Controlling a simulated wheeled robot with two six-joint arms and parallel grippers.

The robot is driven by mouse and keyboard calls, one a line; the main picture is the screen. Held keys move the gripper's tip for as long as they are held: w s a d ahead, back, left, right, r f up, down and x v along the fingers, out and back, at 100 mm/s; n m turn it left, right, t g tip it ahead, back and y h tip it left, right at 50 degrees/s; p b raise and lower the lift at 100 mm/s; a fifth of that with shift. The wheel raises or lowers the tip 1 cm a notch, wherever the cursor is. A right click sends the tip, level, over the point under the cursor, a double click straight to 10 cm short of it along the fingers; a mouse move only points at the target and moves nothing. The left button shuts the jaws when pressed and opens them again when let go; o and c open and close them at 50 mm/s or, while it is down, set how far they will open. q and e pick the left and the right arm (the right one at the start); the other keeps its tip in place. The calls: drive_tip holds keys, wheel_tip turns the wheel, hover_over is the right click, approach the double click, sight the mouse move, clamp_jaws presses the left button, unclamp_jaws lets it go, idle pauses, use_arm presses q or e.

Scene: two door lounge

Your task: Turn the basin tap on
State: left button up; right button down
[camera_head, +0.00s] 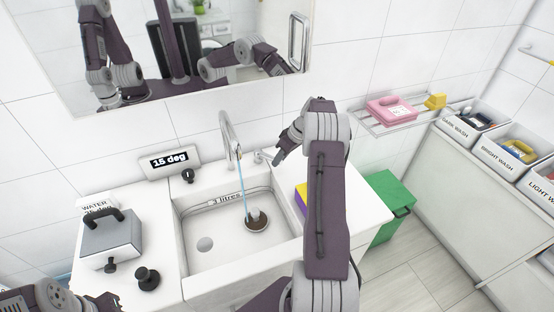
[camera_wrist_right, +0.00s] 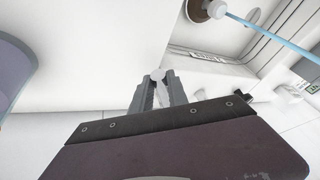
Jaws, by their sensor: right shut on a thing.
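The chrome basin tap (camera_head: 227,138) stands behind the white basin (camera_head: 180,225). A thin blue stream of water (camera_head: 241,180) runs from its spout into the basin; the stream (camera_wrist_right: 270,35) also shows in the right wrist view. My right gripper (camera_head: 277,158) is beside the small tap lever (camera_head: 258,156), right of the spout. In the wrist view its fingers (camera_wrist_right: 158,88) are closed on the lever's pale round knob (camera_wrist_right: 157,74). My left gripper (camera_head: 104,301) is only partly in view at the bottom left, and its jaws are unclear.
A round dark drain piece with a pale top (camera_head: 257,221) sits in the basin, under the stream. A grey box with a black handle (camera_head: 110,243) stands left of it. A "15 deg" display (camera_head: 169,162) is behind. A green bin (camera_head: 390,205) stands right.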

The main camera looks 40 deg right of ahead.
drive_tip(key=shift+r, duration=0.1)
drive_tip(key=c, duration=1.3)
unclamp_jaws()
drive_tip(key=shift+s, duration=0.1)
drive_tip(key=v, duration=0.9)
drive_tip(key=shift+d, duration=0.1)
